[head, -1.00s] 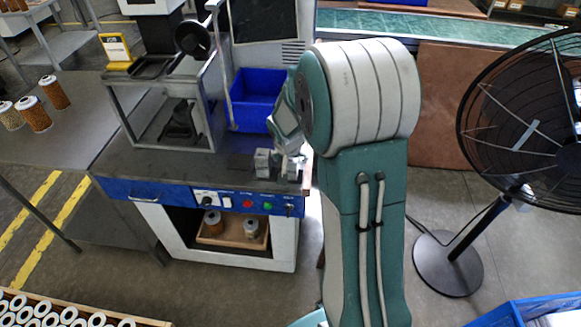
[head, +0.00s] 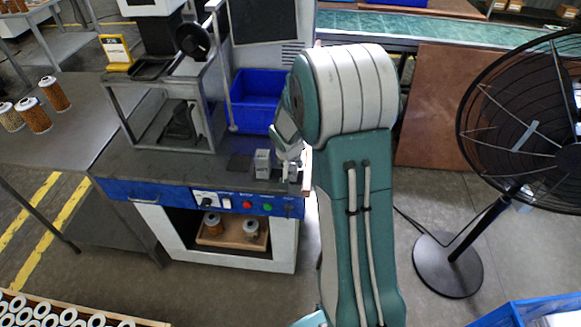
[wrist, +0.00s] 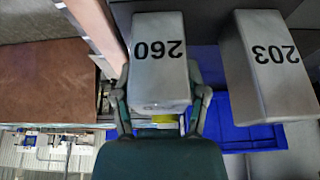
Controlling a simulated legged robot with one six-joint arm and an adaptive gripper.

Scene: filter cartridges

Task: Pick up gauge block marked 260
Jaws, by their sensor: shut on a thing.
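The gauge block marked 260 (wrist: 158,62) is a grey metal block with black digits, upside down in the wrist view. My gripper (wrist: 160,92) has one finger on each side of it and is shut on it. In the head view my gripper (head: 291,160) is at the right front of the machine's worktop, partly hidden by my arm, and the held block is hard to make out there. The block marked 203 (wrist: 265,62) stands beside it, apart from my fingers. In the head view that block (head: 262,163) is just left of my gripper.
The blue-fronted worktop (head: 150,165) carries a metal frame (head: 160,90) at left and a blue bin (head: 255,95) behind the blocks. A shelf below holds a tray with filter cartridges (head: 250,230). A black fan (head: 530,130) stands at right.

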